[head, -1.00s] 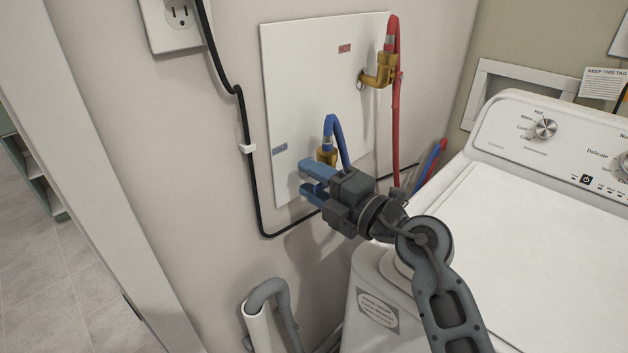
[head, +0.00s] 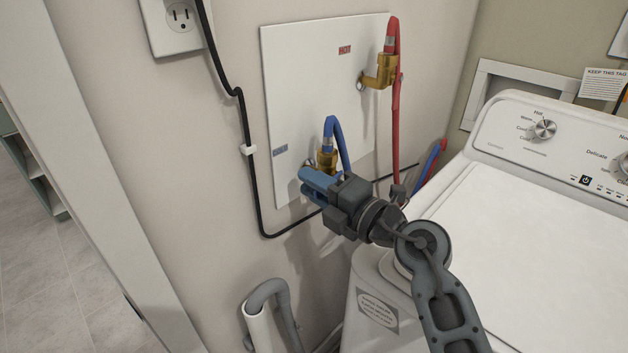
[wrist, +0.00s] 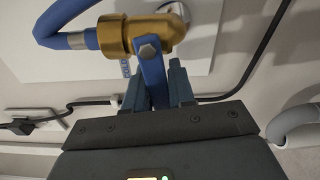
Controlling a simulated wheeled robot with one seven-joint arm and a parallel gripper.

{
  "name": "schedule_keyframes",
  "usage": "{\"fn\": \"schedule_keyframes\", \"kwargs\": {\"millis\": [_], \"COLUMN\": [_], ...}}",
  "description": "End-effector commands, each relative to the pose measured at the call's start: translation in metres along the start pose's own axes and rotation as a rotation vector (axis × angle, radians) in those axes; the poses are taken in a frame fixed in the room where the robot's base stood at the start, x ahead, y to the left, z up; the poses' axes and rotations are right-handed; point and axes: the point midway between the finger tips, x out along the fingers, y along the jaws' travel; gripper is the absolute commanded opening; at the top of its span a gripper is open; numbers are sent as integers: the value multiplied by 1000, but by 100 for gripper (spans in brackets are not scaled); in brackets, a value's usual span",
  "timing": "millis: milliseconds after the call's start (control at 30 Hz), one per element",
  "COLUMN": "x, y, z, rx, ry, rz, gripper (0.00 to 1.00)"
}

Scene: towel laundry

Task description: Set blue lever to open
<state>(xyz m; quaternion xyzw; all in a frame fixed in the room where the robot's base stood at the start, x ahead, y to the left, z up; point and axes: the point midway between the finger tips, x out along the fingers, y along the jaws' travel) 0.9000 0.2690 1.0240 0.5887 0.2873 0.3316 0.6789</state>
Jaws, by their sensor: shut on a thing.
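The blue lever (wrist: 152,75) hangs from a pivot bolt on the brass cold valve (wrist: 150,35) in the wrist view. In the head view the brass valve (head: 327,160) sits low on the white wall panel, with a blue hose (head: 336,135) looping from its top. My gripper (head: 318,182) is just below the valve. In the wrist view my gripper (wrist: 157,85) has its blue fingers on both sides of the lever, shut on its lower part. In the head view my fingers hide the lever.
A red hose (head: 395,130) hangs from the hot valve (head: 380,72) at upper right. A black cable (head: 246,180) runs down and along the wall. A white washer (head: 500,220) stands at right, and a grey drain pipe (head: 265,290) is below.

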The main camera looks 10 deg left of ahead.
Motion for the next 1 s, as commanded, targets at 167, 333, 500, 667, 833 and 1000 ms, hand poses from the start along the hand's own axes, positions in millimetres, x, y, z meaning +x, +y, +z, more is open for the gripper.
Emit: {"fn": "schedule_keyframes", "kwargs": {"millis": [167,333,500,667,833,1000], "x": [-1,-1,-1,0,-1,-1], "y": [-7,-14,-21,-25,-27,-28], "z": [1,3,4,6,8,9], "rx": [-139,-286,-420,-522,-596,-637], "ry": [-2,-2,-1,0,0,0], "rz": [-2,-2,-3,-2,-2,-2], "gripper": [0,0,0,0,0,0]}}
